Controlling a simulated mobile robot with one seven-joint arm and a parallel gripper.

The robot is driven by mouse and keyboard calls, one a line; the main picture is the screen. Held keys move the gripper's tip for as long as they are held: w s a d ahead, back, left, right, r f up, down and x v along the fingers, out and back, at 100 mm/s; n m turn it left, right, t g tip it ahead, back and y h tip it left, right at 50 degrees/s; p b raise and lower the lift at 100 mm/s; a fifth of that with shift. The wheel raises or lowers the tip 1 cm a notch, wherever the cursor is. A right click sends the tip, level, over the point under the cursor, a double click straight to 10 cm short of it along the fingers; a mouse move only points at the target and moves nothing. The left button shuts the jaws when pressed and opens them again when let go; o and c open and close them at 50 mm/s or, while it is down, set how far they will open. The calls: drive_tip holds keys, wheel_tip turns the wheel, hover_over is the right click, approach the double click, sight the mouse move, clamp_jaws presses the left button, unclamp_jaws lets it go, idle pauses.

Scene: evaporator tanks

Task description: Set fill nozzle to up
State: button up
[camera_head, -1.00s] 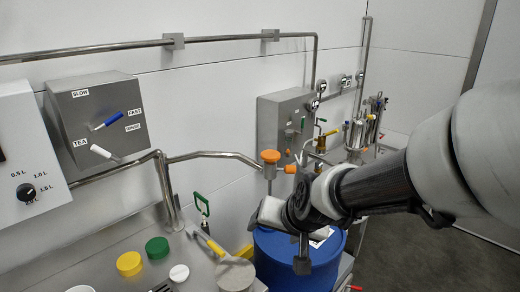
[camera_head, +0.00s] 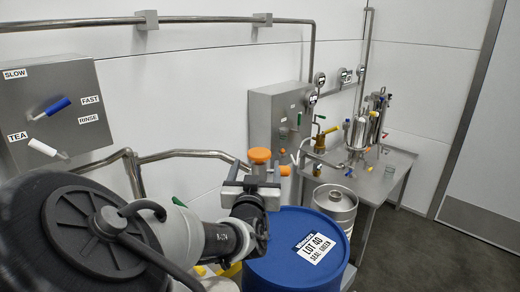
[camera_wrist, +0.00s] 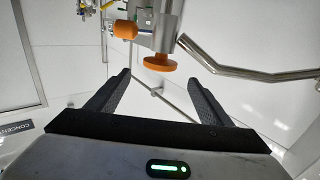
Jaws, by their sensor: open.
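The fill nozzle appears to be the fitting with the orange round cap (camera_head: 260,155) at the end of the bent steel pipe above the blue drum. A second orange knob (camera_head: 285,170) sticks out to its right. In the wrist view the orange cap (camera_wrist: 158,64) is just beyond the fingertips, roughly between them, with the other orange knob (camera_wrist: 126,29) farther up and left. Contact with the nozzle cannot be told.
The blue drum (camera_head: 290,262) with a lot label stands below. The bent pipe (camera_head: 190,154) runs left along the wall. A grey control box (camera_head: 55,115) has blue and white levers. A steel keg (camera_head: 337,203) and a bench with equipment (camera_head: 385,165) stand behind right.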

drive_tip(key=w+d, duration=0.1)
drive_tip(key=w, duration=1.2)
drive_tip(key=shift+w+b, duration=0.3)
drive_tip(key=shift+b, duration=0.05)
drive_tip(key=shift+d+f, duration=0.1)
drive_tip(key=shift+c, duration=0.5)
